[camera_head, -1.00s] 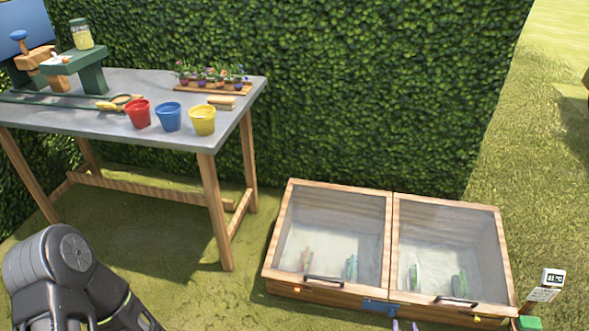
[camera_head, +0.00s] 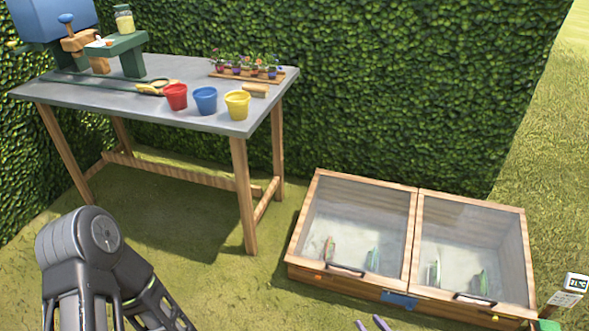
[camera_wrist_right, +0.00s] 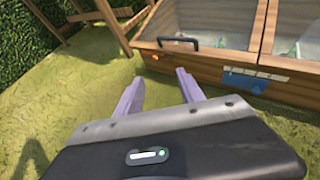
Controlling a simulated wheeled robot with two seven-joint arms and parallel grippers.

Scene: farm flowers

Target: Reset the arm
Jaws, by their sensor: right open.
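My right gripper (camera_wrist_right: 158,92) shows in the right wrist view as two purple fingers, apart and with nothing between them. It points over grass towards the front of a wooden cold frame (camera_wrist_right: 196,68). In the head view only its purple fingertips (camera_head: 373,323) show at the bottom edge, in front of the cold frame (camera_head: 345,283). My left arm (camera_head: 85,250) comes in at the lower left of the head view; its gripper is out of the picture.
A grey-topped table (camera_head: 120,100) stands at the back left with a red pot (camera_head: 175,97), a blue pot (camera_head: 205,101), a yellow pot (camera_head: 237,105) and a flower tray (camera_head: 245,74). A hedge (camera_head: 400,90) stands behind. A small display (camera_head: 576,283) is at the right. Grass between table and cold frame is clear.

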